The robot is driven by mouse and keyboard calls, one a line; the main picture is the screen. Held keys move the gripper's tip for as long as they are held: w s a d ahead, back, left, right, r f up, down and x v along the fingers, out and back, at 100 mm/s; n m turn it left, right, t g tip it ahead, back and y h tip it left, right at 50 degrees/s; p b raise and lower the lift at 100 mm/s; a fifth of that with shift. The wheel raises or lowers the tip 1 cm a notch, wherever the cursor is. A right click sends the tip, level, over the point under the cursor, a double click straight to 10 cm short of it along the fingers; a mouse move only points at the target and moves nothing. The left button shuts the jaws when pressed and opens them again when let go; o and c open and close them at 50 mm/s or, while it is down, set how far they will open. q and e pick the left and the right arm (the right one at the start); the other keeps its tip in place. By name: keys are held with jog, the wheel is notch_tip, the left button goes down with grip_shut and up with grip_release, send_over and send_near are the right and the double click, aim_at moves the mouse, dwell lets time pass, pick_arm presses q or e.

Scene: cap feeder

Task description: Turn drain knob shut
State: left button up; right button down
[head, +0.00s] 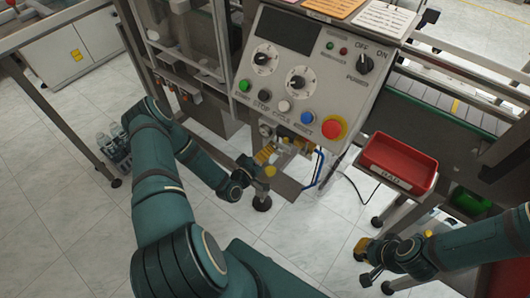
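My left gripper (262,164) is under the front of the control panel, beside the small air-fitting assembly (287,147) with its round gauge (265,130). Yellow parts show at the fingers, and I cannot tell whether they touch anything. The drain knob cannot be made out; it is too small or hidden by the gripper. Whether the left gripper is open or shut is unclear. My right gripper (367,264) is low at the right, below the red tray and away from the fittings. Its fingers look spread, with nothing seen between them.
The control panel (322,80) with dials, buttons and a red emergency stop (333,127) overhangs the fittings. A blue hose (317,169) hangs just right of them. A red tray (398,164) stands to the right. Tiled floor is open below.

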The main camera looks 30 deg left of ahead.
pick_arm(q)
jog(key=s, duration=1.2)
jog(key=shift+a+r, duration=0.25)
jog(key=shift+a, duration=0.15)
